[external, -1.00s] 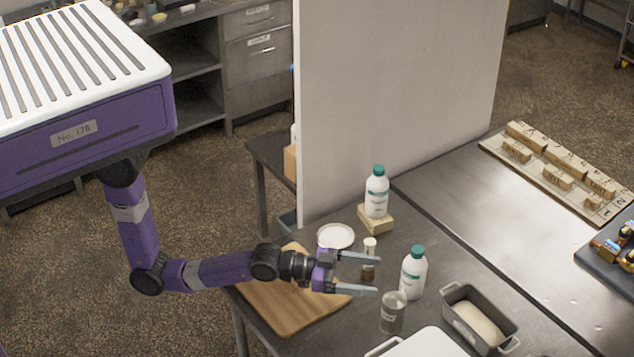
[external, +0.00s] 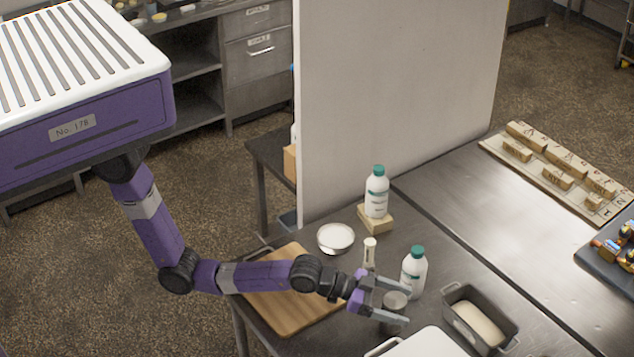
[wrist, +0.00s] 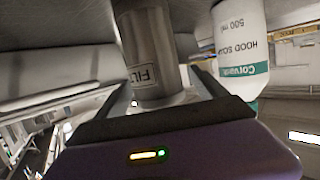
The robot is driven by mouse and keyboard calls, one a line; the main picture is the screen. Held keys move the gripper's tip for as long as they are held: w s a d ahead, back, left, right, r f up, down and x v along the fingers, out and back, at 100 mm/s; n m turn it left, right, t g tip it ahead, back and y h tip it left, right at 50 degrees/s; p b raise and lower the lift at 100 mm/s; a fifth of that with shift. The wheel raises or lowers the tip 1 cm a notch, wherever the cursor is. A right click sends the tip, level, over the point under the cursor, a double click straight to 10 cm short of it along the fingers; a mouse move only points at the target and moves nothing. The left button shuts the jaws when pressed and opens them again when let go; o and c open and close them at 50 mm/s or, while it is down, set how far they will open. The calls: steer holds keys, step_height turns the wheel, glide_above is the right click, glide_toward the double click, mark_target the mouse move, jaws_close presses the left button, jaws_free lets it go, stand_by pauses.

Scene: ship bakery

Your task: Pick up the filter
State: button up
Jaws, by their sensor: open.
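The filter is a grey metal cylinder with a label reading "FIL", seen upside down in the wrist view (wrist: 150,45). In the external view the filter (external: 396,299) stands on the steel table, partly covered by my gripper (external: 408,303). My gripper is open, with one finger on each side of the filter. The wrist view shows the cylinder between the two fingers. Whether either finger touches it, I cannot tell.
A white hood soap bottle with a teal cap (external: 414,275) stands close behind the far finger. A loaf tin (external: 452,312) is to the right. A white tray (external: 425,345) is in front. A small white-topped bottle (external: 369,250) and a bowl (external: 336,238) stand behind.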

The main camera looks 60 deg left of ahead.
steer(key=shift+x, duration=0.85)
steer(key=shift+r, duration=0.1)
steer(key=c, duration=1.8)
steer(key=shift+o, duration=0.2)
steer(key=shift+r, duration=0.1)
